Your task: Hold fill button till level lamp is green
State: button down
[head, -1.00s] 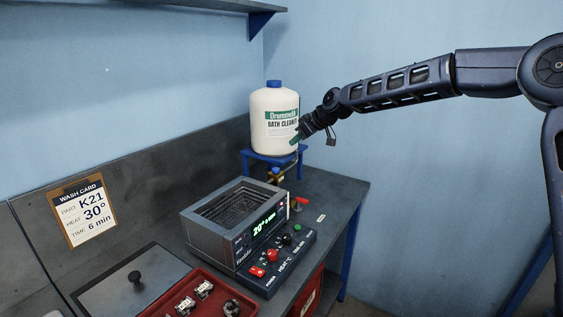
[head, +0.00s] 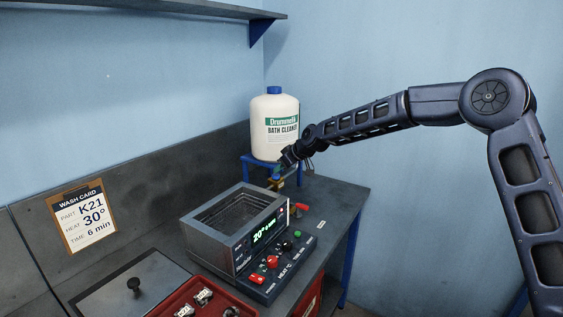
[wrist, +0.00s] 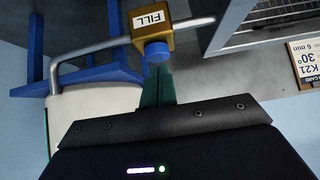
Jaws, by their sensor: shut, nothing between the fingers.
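The fill button (wrist: 157,52) is a blue cap on a brass block labelled FILL (wrist: 152,22) in the wrist view. In the head view the brass fitting (head: 278,182) is partly hidden beside the blue stand, behind the bath. My gripper (wrist: 157,78) is shut and empty, its green fingertips pointing at the blue cap. The tips look at or very close to it; I cannot tell whether it is pressed. In the head view my gripper (head: 286,160) is just above the fitting. The steel bath (head: 207,239) has a lit green display (head: 264,231). I cannot make out the level lamp's colour.
A white bath cleaner jug (head: 275,143) stands on a blue stand (head: 249,165) close to my gripper. A control box (head: 266,287) with red, black and green controls sits before the bath. A red tray (head: 178,298) with metal parts lies in front, and a wash card (head: 84,215) leans behind.

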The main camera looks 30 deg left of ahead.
jog(key=shift+f, duration=0.3)
